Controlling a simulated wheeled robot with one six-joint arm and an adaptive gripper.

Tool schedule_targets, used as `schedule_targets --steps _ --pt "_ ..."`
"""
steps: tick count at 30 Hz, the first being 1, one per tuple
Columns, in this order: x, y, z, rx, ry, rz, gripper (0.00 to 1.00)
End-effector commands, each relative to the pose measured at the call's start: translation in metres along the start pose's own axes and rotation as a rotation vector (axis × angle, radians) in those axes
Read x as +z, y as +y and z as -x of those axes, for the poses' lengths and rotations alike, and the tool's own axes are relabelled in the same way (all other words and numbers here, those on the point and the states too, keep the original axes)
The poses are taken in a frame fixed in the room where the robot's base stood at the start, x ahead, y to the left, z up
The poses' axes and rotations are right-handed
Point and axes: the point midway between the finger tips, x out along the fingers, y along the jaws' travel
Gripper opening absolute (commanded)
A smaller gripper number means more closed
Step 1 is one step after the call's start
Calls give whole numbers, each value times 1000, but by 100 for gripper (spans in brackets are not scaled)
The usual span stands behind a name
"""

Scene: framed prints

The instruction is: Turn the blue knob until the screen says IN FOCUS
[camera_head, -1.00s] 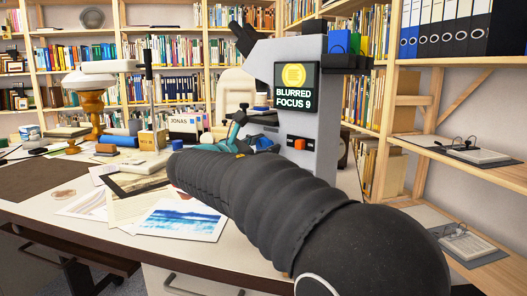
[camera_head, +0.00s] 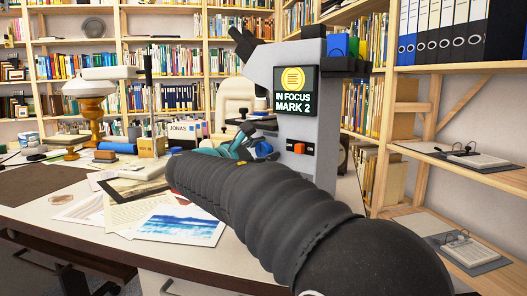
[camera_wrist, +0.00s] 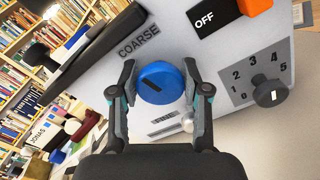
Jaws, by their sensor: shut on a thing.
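The blue knob (camera_wrist: 160,84) shows in the wrist view on the grey side of the microscope (camera_wrist: 215,50), beside the word COARSE. My gripper (camera_wrist: 160,88) is shut on the blue knob, with one finger on each side of it. The screen (camera_head: 295,91) on the microscope in the head view reads IN FOCUS, MARK 2, under a yellow disc with lines.
An orange switch by the word OFF (camera_wrist: 204,20) and a dark dial (camera_wrist: 270,93) with numbers sit near the knob. Prints and books lie on the desk (camera_head: 110,245) to the left. Shelves with binders (camera_head: 450,35) stand at the right.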

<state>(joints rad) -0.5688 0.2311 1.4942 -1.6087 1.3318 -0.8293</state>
Motion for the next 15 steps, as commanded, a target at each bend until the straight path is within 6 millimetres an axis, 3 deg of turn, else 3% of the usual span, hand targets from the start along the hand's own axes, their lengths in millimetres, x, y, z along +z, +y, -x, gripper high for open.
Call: schedule_targets --steps 1,2,4,15 --pt "0 0 0 1 0 0 12" --pt "0 0 0 1 0 0 54" --pt "0 0 0 0 0 0 71" --pt "0 0 3 1 1 1 71"
